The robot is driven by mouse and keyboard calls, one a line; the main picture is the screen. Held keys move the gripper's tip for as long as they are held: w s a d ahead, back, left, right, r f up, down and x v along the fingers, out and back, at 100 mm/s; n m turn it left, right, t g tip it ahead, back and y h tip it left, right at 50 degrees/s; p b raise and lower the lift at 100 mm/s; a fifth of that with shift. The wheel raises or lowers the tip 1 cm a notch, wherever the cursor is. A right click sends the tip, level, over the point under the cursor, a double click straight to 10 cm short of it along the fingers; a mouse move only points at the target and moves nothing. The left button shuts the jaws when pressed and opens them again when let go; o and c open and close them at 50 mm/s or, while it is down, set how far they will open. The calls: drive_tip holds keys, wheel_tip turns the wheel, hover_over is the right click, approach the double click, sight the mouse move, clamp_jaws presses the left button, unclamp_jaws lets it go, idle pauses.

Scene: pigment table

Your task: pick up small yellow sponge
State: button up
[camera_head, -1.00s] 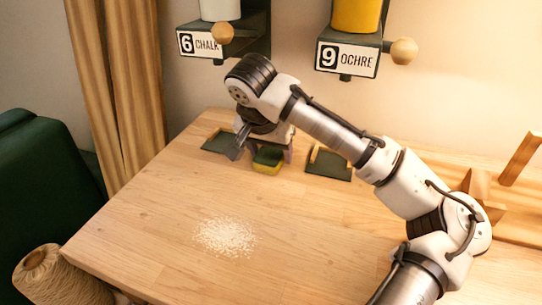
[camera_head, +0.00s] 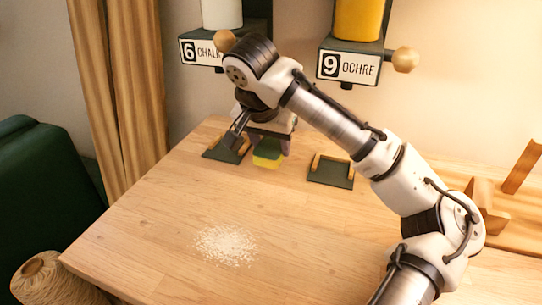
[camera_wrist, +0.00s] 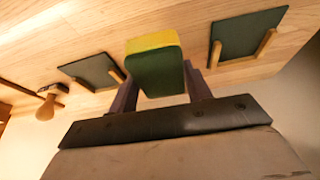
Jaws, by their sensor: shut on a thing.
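The small sponge (camera_head: 268,160) is yellow below with a green layer on top. My gripper (camera_head: 268,146) is shut on it, a finger on each side, and holds it near the back of the table. In the wrist view the sponge (camera_wrist: 157,70) sits between the two fingers of my gripper (camera_wrist: 160,88), its green face towards the camera and a yellow edge beyond. It appears lifted a little above the wood, though the exact gap is hard to tell.
Dark green pads with wooden rails lie on the table (camera_head: 150,220), one left (camera_head: 218,153) and one right (camera_head: 332,178) of the sponge. White powder (camera_head: 226,244) is heaped towards the front. Chalk (camera_head: 201,52) and ochre (camera_head: 347,67) dispensers hang behind. The table's middle is clear.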

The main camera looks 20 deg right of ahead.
sight(273, 143)
drive_tip(key=r, duration=0.3)
drive_tip(key=shift+s+a, duration=0.1)
drive_tip(key=shift+s, duration=0.1)
drive_tip(key=s+a+b, duration=0.1)
drive_tip(key=s+a, duration=0.9)
drive_tip(key=s, duration=0.6)
drive_tip(key=shift+a+b, duration=0.4)
drive_tip(key=shift+f, duration=0.1)
